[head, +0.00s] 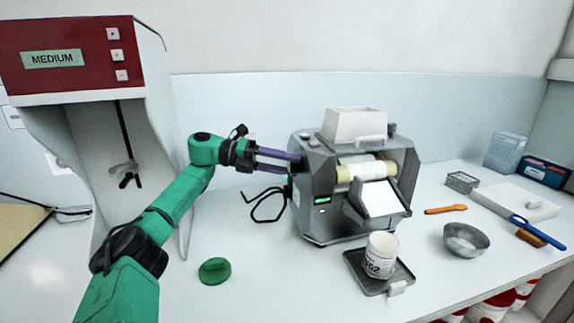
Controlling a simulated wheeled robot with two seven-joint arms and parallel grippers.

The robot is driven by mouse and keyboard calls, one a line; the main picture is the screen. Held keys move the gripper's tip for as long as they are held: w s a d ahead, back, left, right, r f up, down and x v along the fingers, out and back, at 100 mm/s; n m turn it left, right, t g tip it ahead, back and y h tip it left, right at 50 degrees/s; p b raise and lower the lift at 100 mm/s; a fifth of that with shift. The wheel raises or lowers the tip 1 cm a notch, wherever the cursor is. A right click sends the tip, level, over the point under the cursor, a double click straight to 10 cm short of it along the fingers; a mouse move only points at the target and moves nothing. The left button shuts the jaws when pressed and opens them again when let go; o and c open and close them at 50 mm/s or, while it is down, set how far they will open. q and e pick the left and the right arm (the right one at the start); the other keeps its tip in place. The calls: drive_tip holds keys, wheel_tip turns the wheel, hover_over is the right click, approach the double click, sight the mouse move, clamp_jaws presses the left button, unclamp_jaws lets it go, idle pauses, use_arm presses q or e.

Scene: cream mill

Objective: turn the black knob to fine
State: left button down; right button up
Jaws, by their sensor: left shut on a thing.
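The grey cream mill (322,225) stands on the counter, with a white hopper (354,125) on top, pale rollers and a small lit green display (322,200). My left gripper (296,163), with purple fingers, reaches the mill's left side from the left. It is shut on the black knob there; the fingers and the angle mostly hide the knob, and its setting cannot be read. My right gripper is not in view.
A white jar (380,256) stands on a dark tray (403,280) before the mill. A metal bowl (466,240), an orange spatula (446,209) and a white board (500,203) lie to the right. A red-topped machine (85,80) reading MEDIUM stands left; a green lid (214,271) lies in front.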

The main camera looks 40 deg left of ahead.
use_arm(q)
drive_tip(key=shift+f, duration=0.15)
drive_tip(key=shift+c, duration=1.4)
unclamp_jaws()
